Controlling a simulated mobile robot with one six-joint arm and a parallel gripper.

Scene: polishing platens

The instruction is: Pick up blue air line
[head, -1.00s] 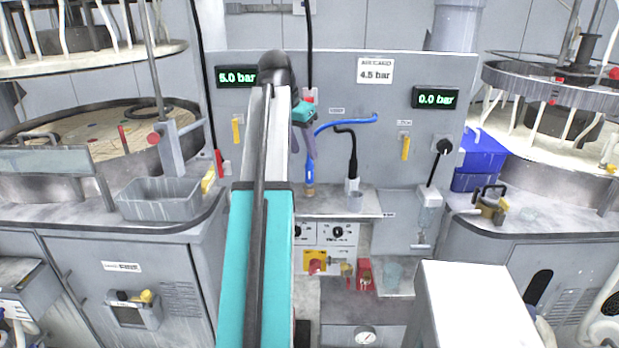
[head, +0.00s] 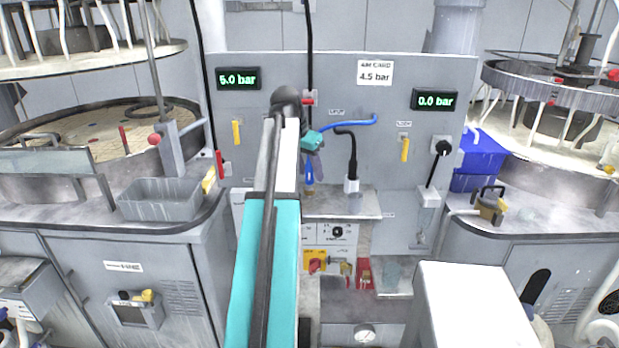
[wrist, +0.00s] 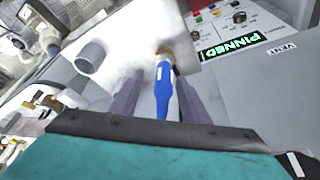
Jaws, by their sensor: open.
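The blue air line (head: 350,123) runs as a curved hose across the grey panel in the head view, and its lower end (head: 309,175) hangs down behind my gripper. In the wrist view the blue end piece (wrist: 164,92) with a brass tip points away from me, over a pale shelf. My gripper (wrist: 157,82) is open, with one grey finger on each side of the blue end piece. I see a gap at the left finger; whether the right finger touches it, I cannot tell. In the head view my gripper (head: 313,164) partly covers the line.
A black cable with a plug (head: 352,160) hangs just right of the line. Yellow handles (head: 405,150) sit on the panel.

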